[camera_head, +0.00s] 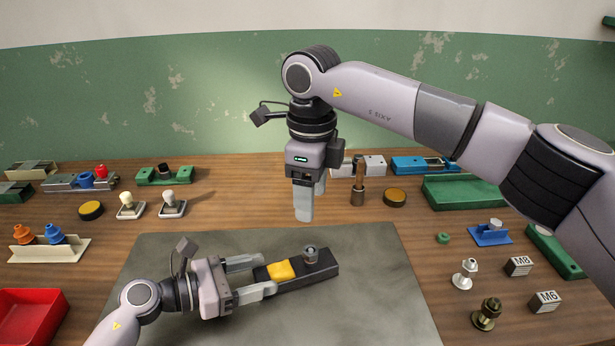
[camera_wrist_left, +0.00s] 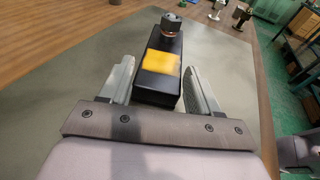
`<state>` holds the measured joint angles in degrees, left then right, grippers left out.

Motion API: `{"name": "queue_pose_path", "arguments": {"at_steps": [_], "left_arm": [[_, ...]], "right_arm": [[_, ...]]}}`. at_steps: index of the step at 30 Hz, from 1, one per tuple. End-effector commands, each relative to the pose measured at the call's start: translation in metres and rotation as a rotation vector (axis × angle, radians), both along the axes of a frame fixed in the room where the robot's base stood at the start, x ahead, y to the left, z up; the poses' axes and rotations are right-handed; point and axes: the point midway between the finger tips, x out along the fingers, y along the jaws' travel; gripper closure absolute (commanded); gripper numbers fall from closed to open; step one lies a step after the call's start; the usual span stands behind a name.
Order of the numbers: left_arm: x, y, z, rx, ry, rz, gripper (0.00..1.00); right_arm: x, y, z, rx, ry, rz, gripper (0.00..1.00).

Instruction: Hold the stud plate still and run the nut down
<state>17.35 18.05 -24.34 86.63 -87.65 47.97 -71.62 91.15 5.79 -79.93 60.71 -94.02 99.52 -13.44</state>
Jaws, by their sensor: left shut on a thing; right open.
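The stud plate (camera_head: 320,268) is a long black block with a yellow patch, lying on the grey mat. A grey metal nut (camera_head: 310,253) sits at its far right end, around or on the stud; I cannot tell how far down. The plate (camera_wrist_left: 163,82) and nut (camera_wrist_left: 171,24) also show in the left wrist view. My left gripper (camera_head: 266,276) is shut on the plate near the yellow patch, one finger along each side. My right gripper (camera_head: 305,200) points down, open and empty, above and behind the nut, apart from it.
The grey mat (camera_head: 370,310) is mostly clear. On the right stand a silver bolt (camera_head: 465,273), a brass bolt (camera_head: 487,313) and blocks marked M8 (camera_head: 518,266) and M6 (camera_head: 544,301). A red tray (camera_head: 30,315) is at the left. Several fixtures line the back.

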Motion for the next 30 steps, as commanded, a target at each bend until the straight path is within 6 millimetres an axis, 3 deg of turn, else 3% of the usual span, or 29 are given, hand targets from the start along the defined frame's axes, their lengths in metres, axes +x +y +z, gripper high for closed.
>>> {"name": "queue_pose_path", "arguments": {"at_steps": [16,30], "left_arm": [[0.001,0.0,0.001,-0.002,-0.003,0.003,0.75],[0.001,0.0,0.001,-0.002,-0.003,0.003,0.75]], "right_arm": [[0.001,0.0,-0.046,0.0,0.001,0.151,0.51],[0.0,0.0,-0.108,0.002,0.002,0.15,0.51]]}}
